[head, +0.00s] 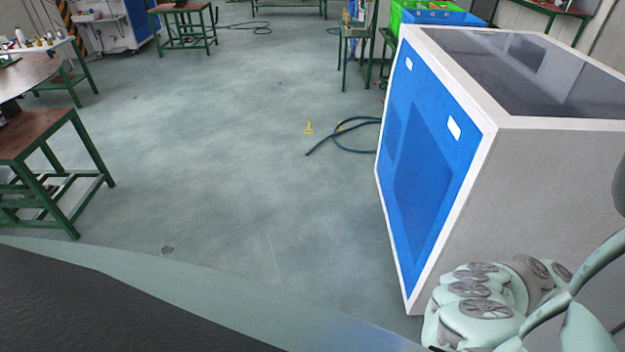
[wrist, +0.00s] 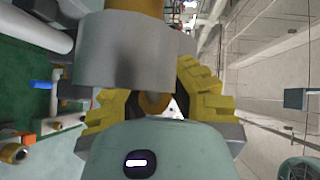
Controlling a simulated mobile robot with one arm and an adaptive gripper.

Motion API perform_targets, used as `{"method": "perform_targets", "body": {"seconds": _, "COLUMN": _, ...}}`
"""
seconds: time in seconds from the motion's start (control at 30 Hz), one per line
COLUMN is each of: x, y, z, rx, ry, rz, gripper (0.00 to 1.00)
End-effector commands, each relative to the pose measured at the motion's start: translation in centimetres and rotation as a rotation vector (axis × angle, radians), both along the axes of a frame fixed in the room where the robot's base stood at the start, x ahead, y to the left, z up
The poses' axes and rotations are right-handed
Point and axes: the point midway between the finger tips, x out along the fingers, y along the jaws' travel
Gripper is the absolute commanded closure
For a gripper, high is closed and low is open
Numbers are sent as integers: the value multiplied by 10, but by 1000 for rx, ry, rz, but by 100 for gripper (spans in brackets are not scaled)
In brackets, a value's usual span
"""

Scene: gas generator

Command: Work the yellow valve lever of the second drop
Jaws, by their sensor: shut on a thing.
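In the wrist view, my gripper (wrist: 153,112) has its ridged yellow finger pads on both sides of a rounded orange-yellow piece (wrist: 155,102), which looks like the yellow valve lever. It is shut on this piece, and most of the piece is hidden. A thick grey cylinder (wrist: 138,60) stands just beyond, close to the pads, with a yellow-brown part (wrist: 135,6) at its top. I cannot tell from this view which drop it belongs to. The head view shows neither the lever nor my gripper's fingers.
In the wrist view, a small blue handle (wrist: 40,84), a brass-ended fitting (wrist: 14,153) and a white pipe (wrist: 35,28) are at the left. In the head view, a blue-and-white cabinet (head: 425,160) stands right, a blue hose (head: 350,148) lies beside it, and the middle floor is open.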

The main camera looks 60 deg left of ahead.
Motion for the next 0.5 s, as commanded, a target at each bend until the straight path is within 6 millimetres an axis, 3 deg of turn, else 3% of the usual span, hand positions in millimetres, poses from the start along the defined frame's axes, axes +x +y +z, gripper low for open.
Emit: {"method": "perform_targets", "body": {"seconds": 0.5, "x": 3, "y": 3, "z": 19, "rx": -207, "ry": 133, "rz": 5, "gripper": 100}}
